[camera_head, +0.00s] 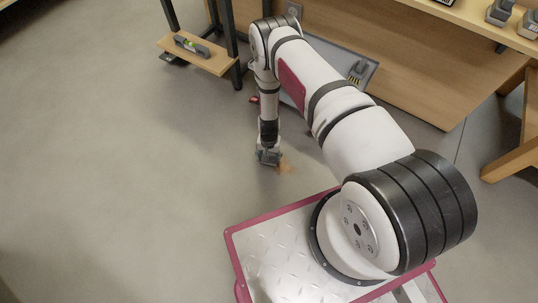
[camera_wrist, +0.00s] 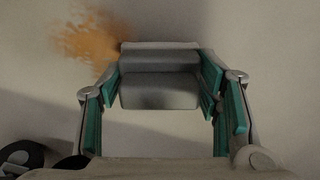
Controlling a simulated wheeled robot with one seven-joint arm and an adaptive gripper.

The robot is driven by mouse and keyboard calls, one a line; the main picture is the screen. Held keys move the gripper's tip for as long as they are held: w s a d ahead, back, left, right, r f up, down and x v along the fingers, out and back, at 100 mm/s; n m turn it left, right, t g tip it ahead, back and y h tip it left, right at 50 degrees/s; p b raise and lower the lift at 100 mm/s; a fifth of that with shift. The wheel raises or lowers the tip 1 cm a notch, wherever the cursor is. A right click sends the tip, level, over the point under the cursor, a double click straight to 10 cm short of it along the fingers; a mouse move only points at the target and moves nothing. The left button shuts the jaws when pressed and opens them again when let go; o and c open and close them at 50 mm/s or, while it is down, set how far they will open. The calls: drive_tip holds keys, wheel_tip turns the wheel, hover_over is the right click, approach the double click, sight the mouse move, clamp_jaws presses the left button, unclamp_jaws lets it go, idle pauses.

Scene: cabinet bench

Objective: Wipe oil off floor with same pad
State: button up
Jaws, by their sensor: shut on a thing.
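My gripper (camera_head: 268,157) points down close to the floor in the head view. In the wrist view my gripper (camera_wrist: 160,92) has its teal-lined fingers on both sides of a grey pad (camera_wrist: 160,90), shut on it. The pad has a darker smudge along its lower part. An orange-brown oil stain (camera_wrist: 92,36) lies on the floor at the upper left of the pad in the wrist view. The stain (camera_head: 287,167) shows just right of my gripper in the head view. I cannot tell whether the pad touches the floor.
A low wooden shelf with a level (camera_head: 191,45) stands at the upper left. A grey tray (camera_head: 350,68) lies behind my arm by the wooden bench (camera_head: 420,75). The grey floor (camera_head: 110,160) to the left is clear. A dark round object (camera_wrist: 20,157) shows at lower left.

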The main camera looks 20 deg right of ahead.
drive_tip(key=shift+f, duration=0.6)
drive_tip(key=shift+s, duration=0.1)
